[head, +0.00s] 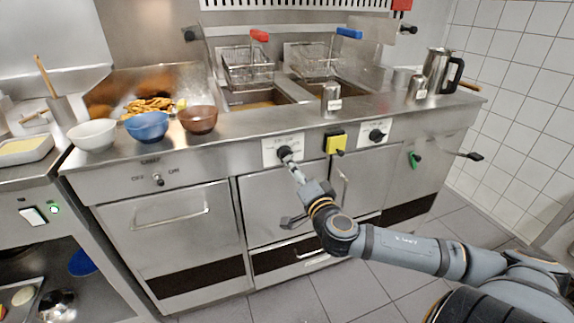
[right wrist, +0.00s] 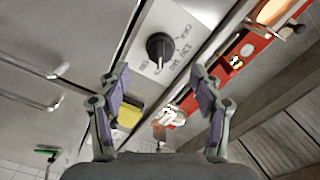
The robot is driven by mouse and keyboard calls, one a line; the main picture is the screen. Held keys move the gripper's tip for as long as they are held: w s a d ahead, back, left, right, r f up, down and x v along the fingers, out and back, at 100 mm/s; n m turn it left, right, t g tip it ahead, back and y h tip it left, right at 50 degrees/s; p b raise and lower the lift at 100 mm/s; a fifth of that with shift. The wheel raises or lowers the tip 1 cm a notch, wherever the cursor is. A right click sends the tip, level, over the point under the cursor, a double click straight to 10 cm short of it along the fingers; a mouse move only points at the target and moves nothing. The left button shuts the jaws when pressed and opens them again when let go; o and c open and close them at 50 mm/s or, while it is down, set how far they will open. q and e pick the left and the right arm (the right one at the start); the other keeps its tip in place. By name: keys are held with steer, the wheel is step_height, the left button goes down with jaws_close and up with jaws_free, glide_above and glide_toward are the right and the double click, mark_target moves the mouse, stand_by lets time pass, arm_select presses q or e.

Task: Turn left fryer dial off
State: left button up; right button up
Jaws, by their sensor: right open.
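The left fryer dial (head: 284,152) is a black knob on a white label plate (head: 269,155) on the steel counter front. In the right wrist view the dial (right wrist: 160,46) stands ahead of the fingers, between their lines and apart from them. My right gripper (head: 295,172) is just in front of the dial. In the right wrist view the right gripper (right wrist: 161,78) is open and empty. My left gripper is in neither view.
A yellow switch box (head: 336,143) and a second black dial (head: 377,135) sit to the right on the same front. Two fryer baskets (head: 247,68) stand above. Bowls (head: 147,126) line the counter's left edge. A door handle (head: 293,221) juts out below the gripper.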

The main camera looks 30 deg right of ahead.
mark_target(286, 155)
arm_select(q)
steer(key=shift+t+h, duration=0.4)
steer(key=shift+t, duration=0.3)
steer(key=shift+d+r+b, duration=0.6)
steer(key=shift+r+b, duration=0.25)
steer(key=shift+b, duration=0.05)
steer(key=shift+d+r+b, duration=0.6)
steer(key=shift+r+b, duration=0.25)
arm_select(e)
steer(key=shift+x, duration=3.65)
steer(key=shift+c, duration=0.2)
